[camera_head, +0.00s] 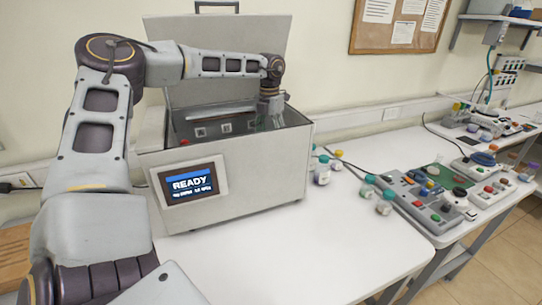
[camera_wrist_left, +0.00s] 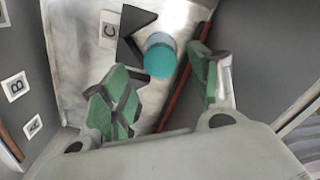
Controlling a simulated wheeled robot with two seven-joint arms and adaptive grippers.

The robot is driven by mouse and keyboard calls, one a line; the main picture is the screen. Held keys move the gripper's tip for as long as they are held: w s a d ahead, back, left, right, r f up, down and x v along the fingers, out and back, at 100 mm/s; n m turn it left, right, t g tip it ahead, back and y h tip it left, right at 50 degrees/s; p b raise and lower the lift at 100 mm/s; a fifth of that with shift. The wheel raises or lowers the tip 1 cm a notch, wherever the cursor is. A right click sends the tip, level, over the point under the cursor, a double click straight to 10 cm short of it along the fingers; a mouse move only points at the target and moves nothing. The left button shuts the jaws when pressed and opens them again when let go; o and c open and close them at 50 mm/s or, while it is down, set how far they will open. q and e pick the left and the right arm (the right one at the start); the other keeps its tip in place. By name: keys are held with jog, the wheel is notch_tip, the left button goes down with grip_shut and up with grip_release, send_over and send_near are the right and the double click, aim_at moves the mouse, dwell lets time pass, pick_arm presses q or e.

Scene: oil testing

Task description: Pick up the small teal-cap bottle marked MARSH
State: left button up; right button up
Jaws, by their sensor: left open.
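My left gripper (camera_head: 269,120) reaches down into the open grey metal box (camera_head: 240,170). In the left wrist view my left gripper (camera_wrist_left: 158,82) is open, with its green-padded fingers apart. A teal-capped bottle (camera_wrist_left: 160,60) stands inside the box near the C label, seen from above, just beyond the gap between the fingers. Its label is hidden, so I cannot tell if it is MARSH. Several small bottles stand on the table right of the box, some with teal caps (camera_head: 370,179); their labels are too small to read. My right gripper is not in view.
The box's screen (camera_head: 190,184) reads READY and its lid (camera_head: 220,45) stands open behind my arm. Letter labels B (camera_wrist_left: 15,87) and A (camera_wrist_left: 34,126) show inside. A grey control panel (camera_head: 425,200) lies to the right. The table front (camera_head: 290,260) is clear.

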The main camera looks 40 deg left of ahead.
pick_arm(q)
notch_tip(320, 180, down, 2)
jog(key=shift+w+d+f+p, duration=0.1)
jog(key=shift+w+p, duration=0.05)
jog(key=shift+p, duration=0.2)
jog(key=shift+f, duration=1.1)
jog(key=shift+c, duration=0.3)
jog(key=c, duration=1.2)
